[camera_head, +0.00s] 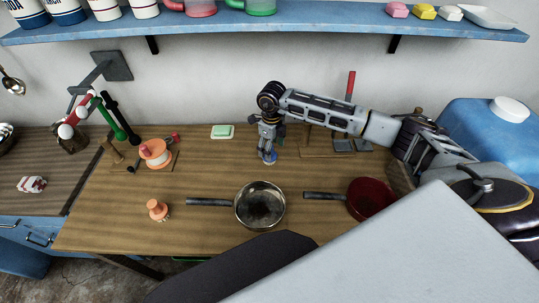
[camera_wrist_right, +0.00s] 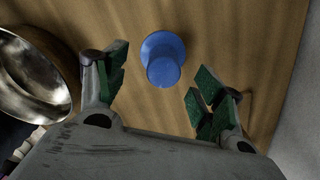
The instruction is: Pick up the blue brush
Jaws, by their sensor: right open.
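The blue brush (camera_head: 268,157) stands on the wooden table top toward the wall, mostly covered by my right gripper (camera_head: 268,143) in the head view. In the right wrist view the blue brush (camera_wrist_right: 162,62) shows as a round handle top over a wider round base. My right gripper (camera_wrist_right: 158,84) points down over it, open, with green-padded fingers apart on either side. The brush appears just beyond the fingertips, nearer the middle of the gap; no contact shows. My left gripper is not in view.
A steel pan (camera_head: 260,205) stands in front of the brush, and a red pan (camera_head: 370,198) to its right. An orange brush (camera_head: 157,209), an orange spool (camera_head: 155,152) and green soap (camera_head: 222,131) are left. A blue shelf (camera_head: 300,26) runs above.

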